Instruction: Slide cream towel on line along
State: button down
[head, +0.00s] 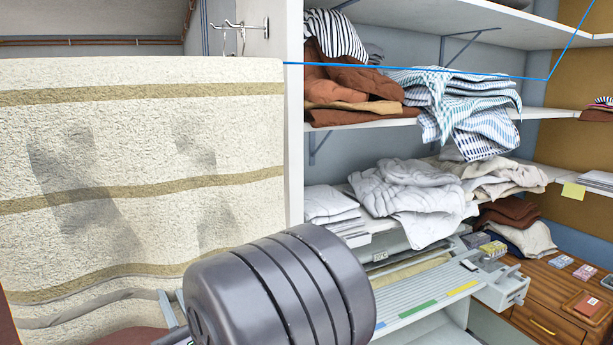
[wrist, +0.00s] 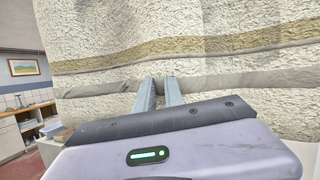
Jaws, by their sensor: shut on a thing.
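The cream towel (head: 140,160) with tan stripes hangs over the blue line (head: 420,71) and fills the left of the head view. Grey shadows fall across it. It also fills most of the wrist view (wrist: 240,75). My gripper (wrist: 160,84) is at the towel's lower part, near a thin greyish band, with its two fingers close together and shut on the cloth. The pinched fold between the fingertips is hard to see. In the head view my dark arm hides much of the gripper and the towel's lower right part.
A white upright post (head: 294,150) stands just right of the towel, with a metal hook rail (head: 240,25) behind. Shelves with folded laundry (head: 410,195) stand at right, above the ironer (head: 420,290). A wooden drawer chest (head: 560,300) is at far right.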

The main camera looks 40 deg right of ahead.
aim_at(130, 287)
jog(key=shift+w+a+p, duration=0.25)
jog(key=shift+a, duration=0.75)
jog(key=shift+w+a+p, duration=0.2)
jog(key=shift+a+p, duration=0.05)
jog(key=shift+a, duration=0.7)
jog(key=shift+w+a+p, duration=0.25)
jog(key=shift+a, duration=0.75)
jog(key=c, duration=1.4)
grip_release()
jog(key=shift+o, duration=0.2)
jog(key=shift+d+f, duration=0.1)
